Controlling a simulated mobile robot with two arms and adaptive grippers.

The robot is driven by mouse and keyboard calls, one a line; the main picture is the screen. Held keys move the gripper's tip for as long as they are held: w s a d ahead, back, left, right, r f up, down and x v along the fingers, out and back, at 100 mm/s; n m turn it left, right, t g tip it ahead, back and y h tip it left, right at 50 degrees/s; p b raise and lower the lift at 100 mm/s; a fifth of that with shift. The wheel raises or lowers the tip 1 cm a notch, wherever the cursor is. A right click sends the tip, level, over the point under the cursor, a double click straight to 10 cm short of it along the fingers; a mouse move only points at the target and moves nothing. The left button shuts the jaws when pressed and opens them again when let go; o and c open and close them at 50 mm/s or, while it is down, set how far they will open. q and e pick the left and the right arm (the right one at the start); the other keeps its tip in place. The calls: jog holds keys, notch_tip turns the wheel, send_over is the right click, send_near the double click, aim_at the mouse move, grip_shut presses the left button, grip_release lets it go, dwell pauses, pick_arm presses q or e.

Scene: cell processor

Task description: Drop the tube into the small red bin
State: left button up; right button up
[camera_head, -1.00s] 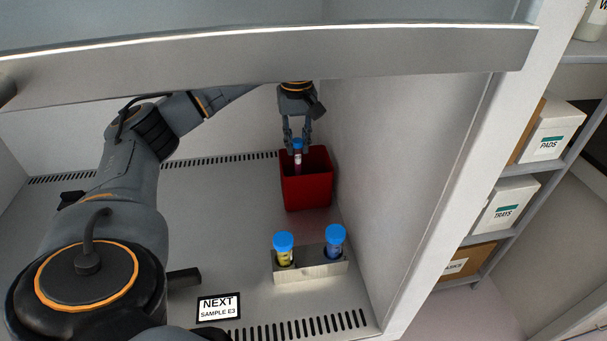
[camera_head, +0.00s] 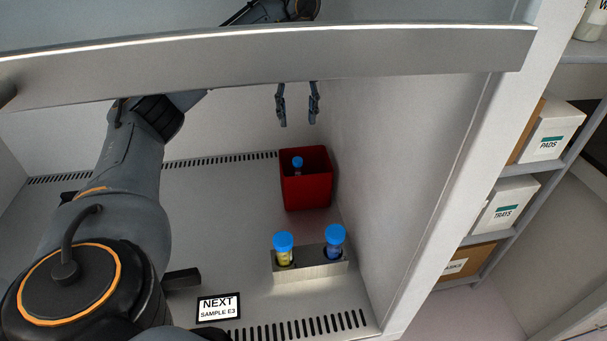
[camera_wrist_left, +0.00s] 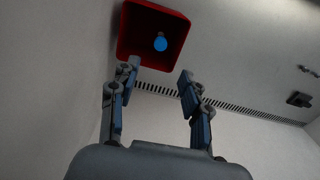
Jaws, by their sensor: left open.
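The small red bin (camera_head: 307,190) stands on the cabinet floor by the right wall. The blue-capped tube (camera_head: 297,163) is inside it, with its cap and a little of its body showing; its lower part is hidden by the bin's front wall. My left gripper (camera_head: 299,122) is open and empty above and behind the bin, its upper part hidden by the metal sash bar. In the left wrist view, the two fingers (camera_wrist_left: 157,72) are apart, with the bin (camera_wrist_left: 128,32) and the tube's blue cap (camera_wrist_left: 160,44) beyond them. My right gripper is not in view.
A metal rack (camera_head: 309,268) with a yellow tube (camera_head: 284,256) and a blue tube (camera_head: 334,250) stands in front of the bin. A sign (camera_head: 218,307) lies near the front vent slots. The sash bar (camera_head: 270,58) crosses above. The floor left of the bin is clear.

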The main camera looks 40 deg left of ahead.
pick_arm(q)
jog(key=shift+r, duration=2.15)
